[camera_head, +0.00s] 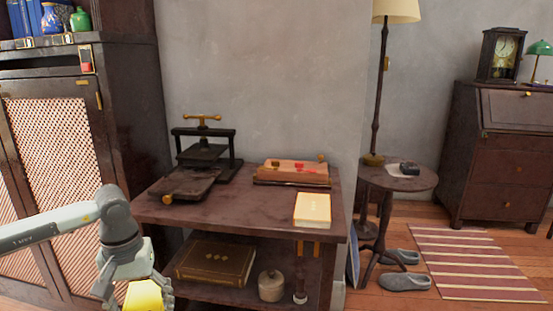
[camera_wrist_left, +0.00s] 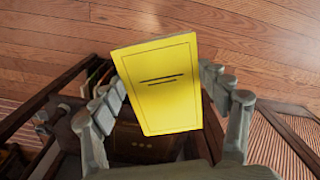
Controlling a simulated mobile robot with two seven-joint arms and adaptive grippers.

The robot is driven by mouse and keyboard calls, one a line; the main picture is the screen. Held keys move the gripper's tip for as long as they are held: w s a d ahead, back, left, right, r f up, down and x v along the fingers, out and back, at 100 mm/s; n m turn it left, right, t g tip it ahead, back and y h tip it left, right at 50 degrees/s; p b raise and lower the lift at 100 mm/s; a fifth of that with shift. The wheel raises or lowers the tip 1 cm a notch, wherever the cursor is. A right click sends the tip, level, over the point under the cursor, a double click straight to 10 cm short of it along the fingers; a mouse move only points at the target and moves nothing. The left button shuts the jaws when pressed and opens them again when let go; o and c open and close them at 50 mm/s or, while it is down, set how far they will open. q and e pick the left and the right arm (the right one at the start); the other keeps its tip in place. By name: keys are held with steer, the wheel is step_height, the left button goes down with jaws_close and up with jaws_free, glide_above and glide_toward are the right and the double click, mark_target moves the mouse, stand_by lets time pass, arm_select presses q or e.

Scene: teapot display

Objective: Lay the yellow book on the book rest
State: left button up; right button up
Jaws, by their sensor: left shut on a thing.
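The yellow book (camera_head: 143,297) is at the bottom left of the head view, partly cut off by the frame edge. My left gripper (camera_head: 136,288) is shut on it and holds it in front of the table's left side. In the left wrist view the yellow book (camera_wrist_left: 158,105) is a slightly tilted rectangle with a dark border line and two short dark lines, and the gripper fingers (camera_wrist_left: 164,80) are on its two sides. I cannot clearly tell which thing is the book rest; a low reddish-brown wooden piece (camera_head: 293,170) lies on the table's back right. My right gripper is not in view.
The dark table (camera_head: 238,212) bears a black press (camera_head: 204,156) and a cream book (camera_head: 312,209). Its lower shelf holds a large brown book (camera_head: 216,262) and a round pot (camera_head: 271,286). A latticed cabinet (camera_head: 55,140) stands left. The tabletop's front middle is clear.

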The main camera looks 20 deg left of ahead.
arm_select(q)
steer(key=w+d+r+m+p, duration=0.1)
steer(key=w+d+r+m, duration=0.2)
steer(key=d, duration=0.6)
steer(key=w+d+r+m+p, duration=0.2)
steer(key=w+d+r+m, duration=0.1)
steer(key=d, duration=0.7)
steer(key=shift+r, duration=0.55)
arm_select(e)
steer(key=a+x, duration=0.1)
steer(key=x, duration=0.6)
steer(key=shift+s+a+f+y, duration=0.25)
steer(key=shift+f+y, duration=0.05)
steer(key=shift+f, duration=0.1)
